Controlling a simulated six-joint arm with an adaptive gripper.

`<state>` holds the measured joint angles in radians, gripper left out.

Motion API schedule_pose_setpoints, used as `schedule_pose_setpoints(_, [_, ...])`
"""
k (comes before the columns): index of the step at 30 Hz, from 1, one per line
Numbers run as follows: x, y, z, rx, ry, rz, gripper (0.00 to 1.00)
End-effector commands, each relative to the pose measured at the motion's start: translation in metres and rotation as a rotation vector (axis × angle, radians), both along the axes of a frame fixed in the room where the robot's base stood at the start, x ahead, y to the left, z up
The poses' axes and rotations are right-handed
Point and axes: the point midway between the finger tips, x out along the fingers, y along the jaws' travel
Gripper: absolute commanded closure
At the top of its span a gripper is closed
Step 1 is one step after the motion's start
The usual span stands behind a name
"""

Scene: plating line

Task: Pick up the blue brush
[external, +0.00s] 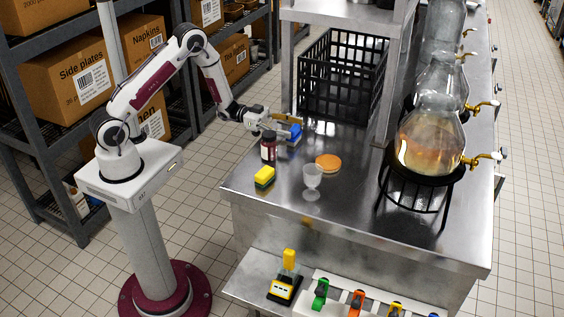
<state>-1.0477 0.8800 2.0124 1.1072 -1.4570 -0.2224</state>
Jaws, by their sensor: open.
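The blue brush (295,138) is on the steel counter near its left edge, just below my gripper. Only its blue part shows clearly, and the rest is partly hidden by the gripper. My gripper (287,127) is open at the brush, with its fingers pointing right and down over it. I cannot tell whether the fingers touch the brush or whether it lies between them.
A dark bottle (268,148) stands close in front of the gripper. A yellow sponge (264,177), a clear goblet (312,181) and an orange disc (328,162) are nearby. A black crate (343,78) stands behind. Glass dispensers (431,143) line the right side.

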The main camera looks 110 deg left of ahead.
Motion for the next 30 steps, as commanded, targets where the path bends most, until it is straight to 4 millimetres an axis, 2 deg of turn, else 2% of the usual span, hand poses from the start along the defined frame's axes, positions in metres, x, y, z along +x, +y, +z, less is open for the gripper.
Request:
schedule_pose_setpoints(3, [0.011, -0.001, 0.0, 0.0, -0.001, -0.001, 0.39])
schedule_pose_setpoints(7, [0.017, -0.001, 0.001, 0.0, -0.001, 0.002, 0.39])
schedule_pose_setpoints(22, [0.017, -0.001, 0.001, 0.0, -0.001, 0.002, 0.39])
schedule_pose_setpoints(23, [0.017, -0.001, 0.001, 0.0, -0.001, 0.002, 0.44])
schedule_pose_setpoints(27, [0.017, -0.001, 0.001, 0.0, -0.001, 0.002, 0.8])
schedule_pose_setpoints(30, [0.017, -0.001, 0.001, 0.0, -0.001, 0.002, 0.85])
